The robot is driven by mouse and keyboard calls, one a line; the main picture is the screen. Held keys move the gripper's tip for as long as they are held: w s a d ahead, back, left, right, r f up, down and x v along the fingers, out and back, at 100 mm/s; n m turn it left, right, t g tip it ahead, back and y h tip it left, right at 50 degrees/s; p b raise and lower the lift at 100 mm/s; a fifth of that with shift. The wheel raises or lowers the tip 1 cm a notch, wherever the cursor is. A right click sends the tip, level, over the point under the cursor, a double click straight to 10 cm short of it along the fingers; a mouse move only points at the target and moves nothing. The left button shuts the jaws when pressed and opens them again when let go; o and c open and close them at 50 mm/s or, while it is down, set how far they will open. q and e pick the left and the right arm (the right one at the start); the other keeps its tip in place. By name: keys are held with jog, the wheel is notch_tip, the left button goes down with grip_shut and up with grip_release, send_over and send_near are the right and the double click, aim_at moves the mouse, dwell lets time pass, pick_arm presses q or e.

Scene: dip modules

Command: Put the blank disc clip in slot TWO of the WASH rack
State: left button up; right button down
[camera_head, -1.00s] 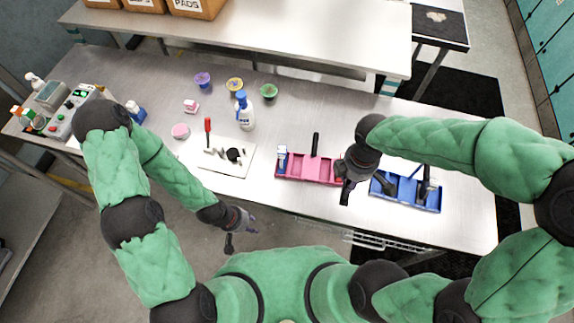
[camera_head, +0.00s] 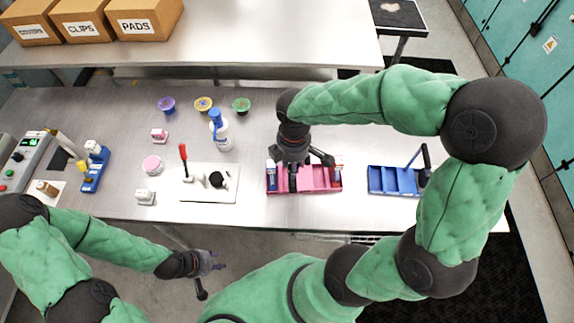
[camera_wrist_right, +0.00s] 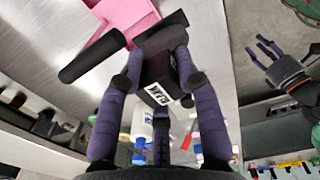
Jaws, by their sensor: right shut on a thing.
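My right gripper (camera_head: 292,176) is over the left part of the pink rack (camera_head: 307,190), its tips low at the rack. In the right wrist view its purple fingers (camera_wrist_right: 160,75) are shut on a black clip (camera_wrist_right: 165,60) with a white label, partly readable. The pink rack (camera_wrist_right: 122,18) and its black handle (camera_wrist_right: 92,54) show beyond the clip. Items stand at the rack's left (camera_head: 271,175) and right (camera_head: 336,172) ends. The gripper hides part of the slots; I cannot read a rack name or slot numbers. My left gripper (camera_head: 213,263) is open and empty in front of the bench.
A blue rack (camera_head: 393,192) with an upright handle stands to the right. A white board (camera_head: 208,195) with a red-handled tool and black parts lies left of the pink rack. A spray bottle (camera_head: 221,130) and several coloured cups stand behind. Bare bench lies between the racks.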

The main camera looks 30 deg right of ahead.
jog(key=w+d+f+b, duration=0.1)
jog(key=w+f, duration=0.4)
jog(key=f, duration=0.4)
jog(key=shift+d, duration=0.3)
jog(key=shift+f+b, duration=0.2)
jog(key=shift+b, duration=0.1)
jog(key=c, duration=1.3)
grip_release()
jog(key=shift+w+f, duration=0.1)
jog(key=shift+o, duration=0.8)
notch_tip(320, 180, up, 12)
jog(key=p, duration=0.2)
jog(key=shift+r, duration=0.2)
